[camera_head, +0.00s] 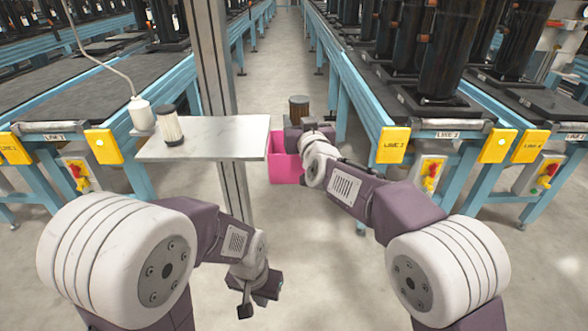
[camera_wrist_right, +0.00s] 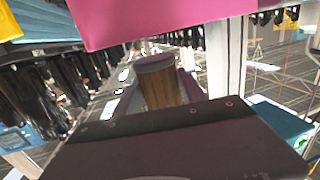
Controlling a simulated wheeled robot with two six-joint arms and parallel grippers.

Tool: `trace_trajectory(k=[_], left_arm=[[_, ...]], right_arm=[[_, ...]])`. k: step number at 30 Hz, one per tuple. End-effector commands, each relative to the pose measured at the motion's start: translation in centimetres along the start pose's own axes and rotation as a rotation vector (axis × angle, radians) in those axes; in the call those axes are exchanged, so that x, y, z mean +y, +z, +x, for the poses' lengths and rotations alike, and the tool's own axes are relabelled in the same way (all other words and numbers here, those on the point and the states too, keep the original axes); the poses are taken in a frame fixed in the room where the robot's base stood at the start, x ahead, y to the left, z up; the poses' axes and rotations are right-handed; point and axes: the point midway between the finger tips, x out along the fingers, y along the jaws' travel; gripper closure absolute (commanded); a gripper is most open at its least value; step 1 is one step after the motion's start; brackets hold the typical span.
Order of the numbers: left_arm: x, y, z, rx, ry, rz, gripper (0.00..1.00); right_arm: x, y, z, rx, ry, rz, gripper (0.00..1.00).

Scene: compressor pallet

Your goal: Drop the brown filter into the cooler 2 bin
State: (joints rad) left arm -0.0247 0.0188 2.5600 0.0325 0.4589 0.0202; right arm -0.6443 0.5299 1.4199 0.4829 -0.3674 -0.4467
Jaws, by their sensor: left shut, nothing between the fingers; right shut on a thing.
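The brown filter (camera_head: 299,110), a short cylinder with a dark cap, is held upright in my right gripper (camera_head: 300,128). It also shows in the right wrist view (camera_wrist_right: 160,88), with its lower part hidden behind the gripper body. My right gripper is shut on it. A pink bin (camera_head: 284,168) stands past the end of the small table, partly hidden by my right arm; its pink wall crosses the top of the right wrist view (camera_wrist_right: 160,20). No label on it is readable. My left gripper (camera_head: 260,295) is shut and empty, low in front of the table.
Blue conveyor lines (camera_head: 350,80) flank a clear aisle (camera_head: 283,60).

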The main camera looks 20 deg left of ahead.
Motion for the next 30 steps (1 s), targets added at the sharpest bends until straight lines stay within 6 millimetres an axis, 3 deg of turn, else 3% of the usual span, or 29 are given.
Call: trace_trajectory(k=[2,10,11,13,14,24,30], left_arm=[[0.0,0.2,1.5,0.000,0.000,0.000,1.00],[0.0,0.1,1.4,0.000,0.000,0.000,1.00],[0.0,0.1,1.4,0.000,0.000,0.000,1.00],[0.0,0.1,1.4,0.000,0.000,0.000,1.00],[0.0,0.1,1.4,0.000,0.000,0.000,1.00],[0.0,0.1,1.4,0.000,0.000,0.000,1.00],[0.0,0.1,1.4,0.000,0.000,0.000,1.00]], right_arm=[[0.0,1.4,0.1,0.002,0.000,0.000,0.94],[0.0,1.3,0.1,0.002,0.000,0.000,0.94],[0.0,1.3,0.1,0.002,0.000,0.000,0.49],[0.0,1.3,0.1,0.001,0.000,0.000,0.30],[0.0,1.3,0.1,0.001,0.000,0.000,0.27],[0.0,1.4,-0.2,0.000,0.000,0.000,0.27],[0.0,1.2,-3.7,0.000,-0.001,0.000,0.27]])
